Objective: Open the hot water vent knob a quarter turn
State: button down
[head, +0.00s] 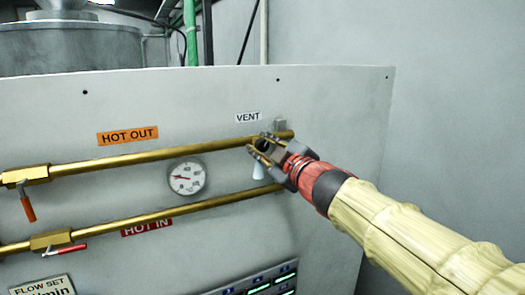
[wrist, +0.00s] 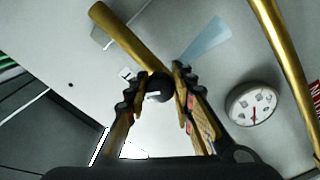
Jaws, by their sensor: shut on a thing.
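The vent knob (wrist: 160,88) is small, round and black with a white mark on its face. In the wrist view it sits between the two fingers of my gripper (wrist: 159,76), which is shut on it. In the head view my gripper (head: 259,149) reaches in from the right to the end of the upper brass pipe (head: 205,149), just below the VENT label (head: 247,117), and mostly hides the knob. A pale blue, cone-shaped thing (head: 258,172) hangs below the knob; it also shows in the wrist view (wrist: 205,42).
A round gauge (head: 187,177) sits left of my gripper, between the upper pipe and the lower brass pipe (head: 190,210). Valves with an orange handle (head: 28,209) and a red handle (head: 64,249) are at far left. The panel right of the pipes is bare.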

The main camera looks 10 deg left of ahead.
jog(key=shift+n+b, duration=0.4)
jog(key=shift+n, duration=0.8)
jog(key=c, duration=1.5)
grip_release()
jog(key=shift+s, duration=0.1)
jog(key=v, duration=1.1)
jog(key=shift+s+d, duration=0.3)
jog(key=shift+f, duration=0.1)
